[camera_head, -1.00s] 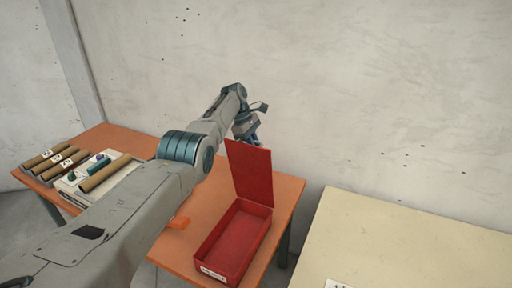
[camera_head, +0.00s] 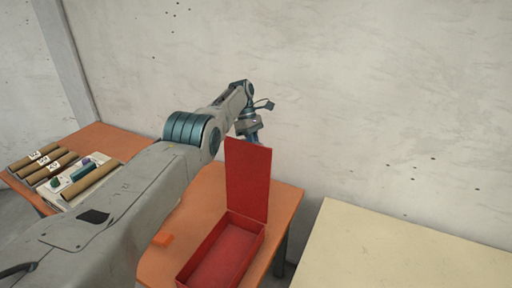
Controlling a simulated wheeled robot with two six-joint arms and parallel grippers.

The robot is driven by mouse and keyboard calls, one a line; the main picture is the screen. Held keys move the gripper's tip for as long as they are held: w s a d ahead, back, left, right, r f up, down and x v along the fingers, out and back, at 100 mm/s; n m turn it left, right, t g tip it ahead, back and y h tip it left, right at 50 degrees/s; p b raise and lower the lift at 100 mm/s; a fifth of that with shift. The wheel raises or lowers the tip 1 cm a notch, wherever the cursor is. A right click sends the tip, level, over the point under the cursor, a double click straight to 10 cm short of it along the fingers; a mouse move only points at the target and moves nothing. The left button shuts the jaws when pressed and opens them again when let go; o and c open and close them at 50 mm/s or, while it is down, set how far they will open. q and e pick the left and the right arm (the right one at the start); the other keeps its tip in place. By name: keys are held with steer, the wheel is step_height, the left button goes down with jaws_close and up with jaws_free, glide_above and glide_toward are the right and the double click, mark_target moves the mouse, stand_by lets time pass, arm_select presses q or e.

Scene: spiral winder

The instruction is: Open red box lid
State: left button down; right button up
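The red box (camera_head: 218,262) sits on the orange table, and its inside looks empty. Its red lid (camera_head: 248,180) stands up near vertical at the far edge of the box. My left arm reaches in from the left, and its wrist is just behind the lid's upper left edge. My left gripper's fingers are hidden behind the lid, so I cannot tell whether they are open or touch it. My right gripper is not in view.
On the orange table (camera_head: 204,204) several brown tubes (camera_head: 47,166) with white labels lie at the left, beside a pale tray holding another tube (camera_head: 90,185). A pale yellow table (camera_head: 390,250) stands at the right, with a wall behind.

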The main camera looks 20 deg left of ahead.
arm_select(q)
steer(key=shift+f, duration=0.2)
steer(key=shift+s, duration=0.1)
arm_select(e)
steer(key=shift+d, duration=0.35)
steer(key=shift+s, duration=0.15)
arm_select(q)
steer(key=c, duration=1.7)
jaws_free()
steer(key=shift+r, duration=0.1)
